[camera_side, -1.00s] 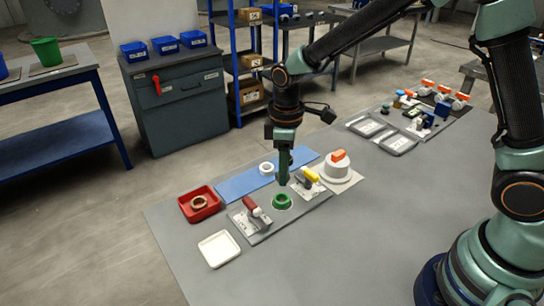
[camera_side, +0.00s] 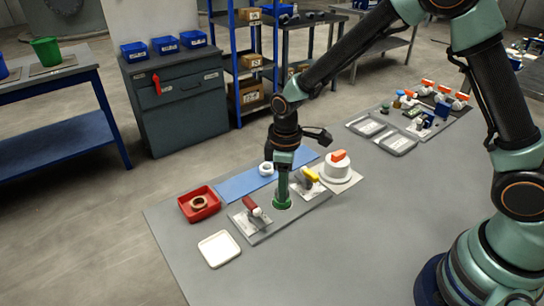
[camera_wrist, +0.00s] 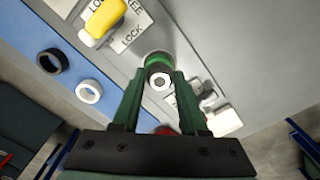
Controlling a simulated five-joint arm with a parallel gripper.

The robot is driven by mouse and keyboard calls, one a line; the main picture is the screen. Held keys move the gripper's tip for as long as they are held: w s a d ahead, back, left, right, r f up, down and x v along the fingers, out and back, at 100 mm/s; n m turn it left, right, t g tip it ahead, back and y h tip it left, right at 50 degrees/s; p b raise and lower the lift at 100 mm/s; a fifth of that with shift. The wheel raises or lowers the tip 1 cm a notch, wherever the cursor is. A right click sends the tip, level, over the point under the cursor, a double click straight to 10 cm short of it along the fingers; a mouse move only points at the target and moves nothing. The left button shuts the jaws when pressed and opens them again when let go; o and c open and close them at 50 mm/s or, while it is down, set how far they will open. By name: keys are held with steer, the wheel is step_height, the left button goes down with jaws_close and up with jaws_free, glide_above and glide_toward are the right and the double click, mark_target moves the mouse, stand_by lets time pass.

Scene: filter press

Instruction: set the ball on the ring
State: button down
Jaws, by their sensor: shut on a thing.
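The green ring (camera_side: 282,204) sits on the grey plate between two handled clamps; in the wrist view it shows just beyond my fingertips (camera_wrist: 158,60). My gripper (camera_side: 283,193) points straight down at the ring, its tips at about the ring's height. In the wrist view my gripper (camera_wrist: 160,78) is shut on the ball (camera_wrist: 161,82), a small pale round thing with a dark-edged centre. The ball appears over or within the near part of the ring. I cannot tell whether it touches the ring. In the side view the fingers hide the ball.
A red-handled clamp (camera_side: 253,208) and a yellow-handled clamp (camera_side: 310,177) stand close on either side. A white cylinder with an orange handle (camera_side: 337,168) is behind right. A red tray (camera_side: 185,211), a white tray (camera_side: 219,249) and a blue mat (camera_side: 235,187) lie left.

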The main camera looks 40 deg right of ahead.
steer(key=shift+f, duration=0.15)
stand_by(0.4)
steer(key=shift+c, duration=1.8)
jaws_free()
steer(key=shift+r, duration=3.75)
